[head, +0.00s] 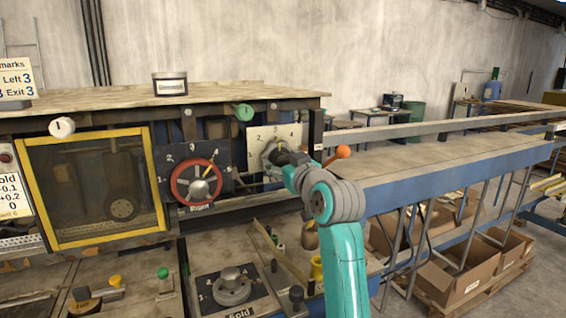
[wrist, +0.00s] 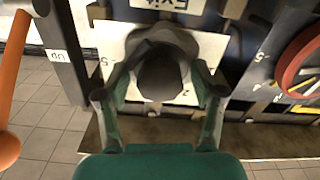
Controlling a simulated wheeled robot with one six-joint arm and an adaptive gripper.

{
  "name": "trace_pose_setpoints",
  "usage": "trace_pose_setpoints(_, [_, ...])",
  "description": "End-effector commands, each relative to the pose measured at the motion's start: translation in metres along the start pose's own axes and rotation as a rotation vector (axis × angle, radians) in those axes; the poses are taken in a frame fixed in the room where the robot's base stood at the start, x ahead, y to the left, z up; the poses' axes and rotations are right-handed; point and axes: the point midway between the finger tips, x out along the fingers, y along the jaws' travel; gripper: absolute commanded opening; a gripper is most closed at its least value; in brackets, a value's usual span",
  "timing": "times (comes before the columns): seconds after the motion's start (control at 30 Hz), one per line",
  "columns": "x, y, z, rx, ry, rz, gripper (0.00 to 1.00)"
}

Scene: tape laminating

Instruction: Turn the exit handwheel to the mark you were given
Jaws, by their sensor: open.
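The exit handwheel (head: 267,151) is a grey wheel on a pale plate (head: 291,131) with numbered marks, at the middle of the head view. In the wrist view the handwheel (wrist: 162,72) shows a dark round hub, under an upside-down "Exit" label (wrist: 168,4). My gripper (head: 287,160) is at the handwheel. In the wrist view my gripper (wrist: 161,96) is open, with one finger on each side of the hub. I cannot tell whether the fingers touch it. The wheel's pointer is hidden. A marks card (head: 16,78) at far left reads "Left 3" and "Exit 3".
A red handwheel (head: 197,182) on a dark plate is left of the exit one. An orange ball-ended lever (head: 342,152) is close right of my gripper and also shows in the wrist view (wrist: 8,95). A grey knob (head: 231,287) is below. A long conveyor table (head: 450,160) runs right.

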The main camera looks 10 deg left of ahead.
Motion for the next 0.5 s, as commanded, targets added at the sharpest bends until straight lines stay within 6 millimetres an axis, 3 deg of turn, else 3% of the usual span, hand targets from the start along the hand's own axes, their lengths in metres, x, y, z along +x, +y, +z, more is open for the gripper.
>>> trace_pose_setpoints(0.23, [0.0009,-0.0002,0.0003,0.000,-0.001,0.000,0.68])
trace_pose_setpoints(0.5, [0.0009,-0.0002,0.0003,0.000,0.000,0.000,0.08])
